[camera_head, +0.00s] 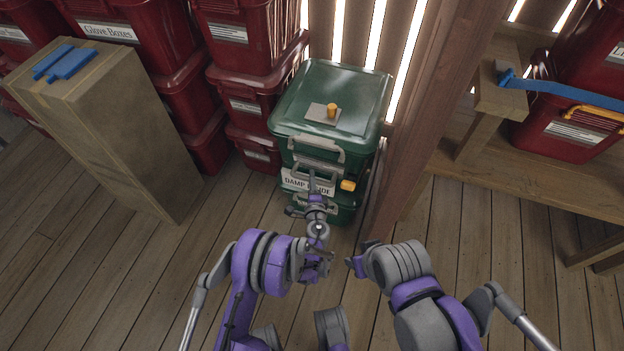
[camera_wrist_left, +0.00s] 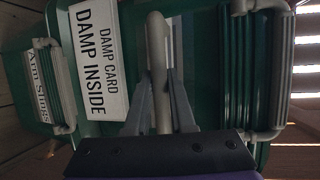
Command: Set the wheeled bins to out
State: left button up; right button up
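A green lidded bin (camera_head: 335,90) stands against the slatted wall, on top of a second green bin (camera_head: 344,208). The upper bin's white label (camera_wrist_left: 98,60) reads "DAMP CARD DAMP INSIDE" in the left wrist view. The lower bin's label (camera_wrist_left: 45,85) reads "Arm Slings". My left gripper (camera_head: 313,178) is at the front of the upper bin. Its fingers (camera_wrist_left: 160,90) lie on both sides of a grey handle bar (camera_wrist_left: 157,45) and appear closed on it. My right gripper (camera_head: 356,264) is above the floor, away from the bins; its finger opening is unclear. Wheels are not visible.
Stacked red bins (camera_head: 245,50) stand close on the left and a wooden post (camera_head: 425,130) close on the right. A tall cardboard box (camera_head: 125,130) stands at left. A wooden bench (camera_head: 530,180) holds red bins at right. The plank floor (camera_head: 130,270) in front is clear.

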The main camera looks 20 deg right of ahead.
pick_arm(q)
jog(key=o, duration=0.5)
jog(key=shift+c, duration=0.2)
jog(key=b+v, duration=0.1)
jog(key=v, duration=1)
jog(key=shift+w+a+r, duration=0.1)
jog(key=shift+w+r, duration=0.05)
